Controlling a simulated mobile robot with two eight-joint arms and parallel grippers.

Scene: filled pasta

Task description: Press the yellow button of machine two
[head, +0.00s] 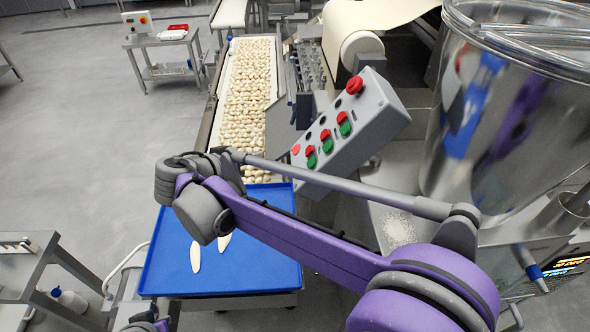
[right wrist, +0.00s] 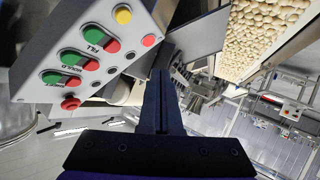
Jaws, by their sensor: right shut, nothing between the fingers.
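A grey control box (head: 352,125) with red and green buttons stands tilted beside the conveyor in the head view. It also fills the upper left of the right wrist view (right wrist: 60,85). There, a yellow button (right wrist: 123,15) sits at the box's top end, near a round red button (right wrist: 149,40). I cannot make out the yellow button in the head view. My right gripper (head: 210,165) is at the near end of the box, mostly hidden by its own wrist. In the right wrist view its shut, empty fingers (right wrist: 160,85) are apart from the yellow button. My left gripper is not visible.
A conveyor of filled pasta (head: 212,110) runs behind my right wrist. A blue tray (head: 270,270) holding a few pale pieces is below it.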

